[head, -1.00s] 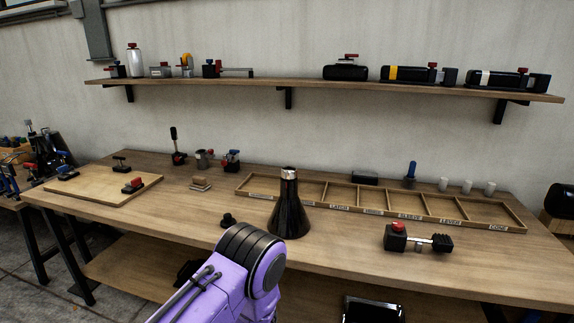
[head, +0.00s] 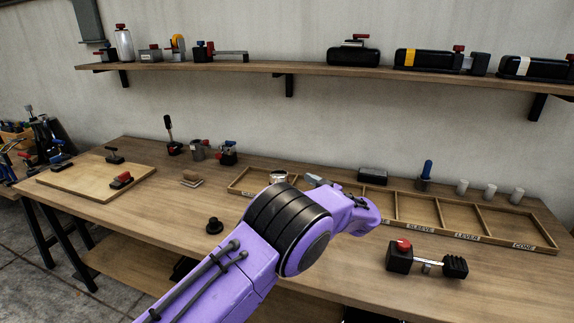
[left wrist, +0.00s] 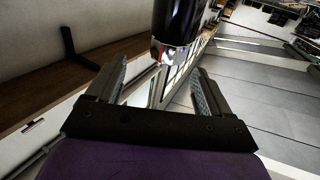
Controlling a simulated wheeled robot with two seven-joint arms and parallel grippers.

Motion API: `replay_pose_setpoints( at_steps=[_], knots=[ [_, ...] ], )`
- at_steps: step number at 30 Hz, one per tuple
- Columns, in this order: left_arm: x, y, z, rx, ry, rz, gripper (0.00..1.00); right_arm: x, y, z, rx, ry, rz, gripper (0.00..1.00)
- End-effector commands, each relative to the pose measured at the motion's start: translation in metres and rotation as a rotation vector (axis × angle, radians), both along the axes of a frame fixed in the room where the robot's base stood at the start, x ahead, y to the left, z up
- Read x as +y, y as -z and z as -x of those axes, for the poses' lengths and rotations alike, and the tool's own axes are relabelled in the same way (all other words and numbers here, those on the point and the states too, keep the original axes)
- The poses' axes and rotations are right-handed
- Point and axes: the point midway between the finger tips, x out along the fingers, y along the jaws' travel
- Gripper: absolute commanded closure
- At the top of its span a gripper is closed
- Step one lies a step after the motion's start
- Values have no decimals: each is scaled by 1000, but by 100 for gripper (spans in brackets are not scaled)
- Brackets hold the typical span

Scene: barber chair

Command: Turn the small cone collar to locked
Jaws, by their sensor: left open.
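A dark cone with a silver collar (head: 278,176) at its top stands on the workbench. In the head view my purple left arm hides nearly all of the cone, and only the collar shows above it. My left gripper (left wrist: 158,72) is open. In the left wrist view the cone's dark body (left wrist: 176,18) and shiny silver collar (left wrist: 172,52) are just beyond the gap between the two fingers, and nothing is gripped. In the head view a grey finger (head: 314,179) shows just right of the collar. My right gripper is not in view.
A divided wooden tray (head: 457,226) with labelled compartments lies behind my arm. A black clamp-like part with a red knob (head: 402,253) is to the right. A loaded shelf (head: 250,67) runs above.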

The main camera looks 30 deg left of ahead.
Motion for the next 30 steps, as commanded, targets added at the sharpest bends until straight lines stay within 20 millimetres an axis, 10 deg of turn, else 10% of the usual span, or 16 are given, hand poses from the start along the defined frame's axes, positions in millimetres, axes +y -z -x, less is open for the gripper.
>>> replay_pose_setpoints(
  at_steps=[15,26,30],
  knots=[
    [90,-3,-24,4,-5,2,19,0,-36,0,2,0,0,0],
    [101,-1,-26,2,-3,0,19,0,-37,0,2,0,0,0],
    [101,-1,-26,3,-3,1,58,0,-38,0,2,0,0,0]
  ],
)
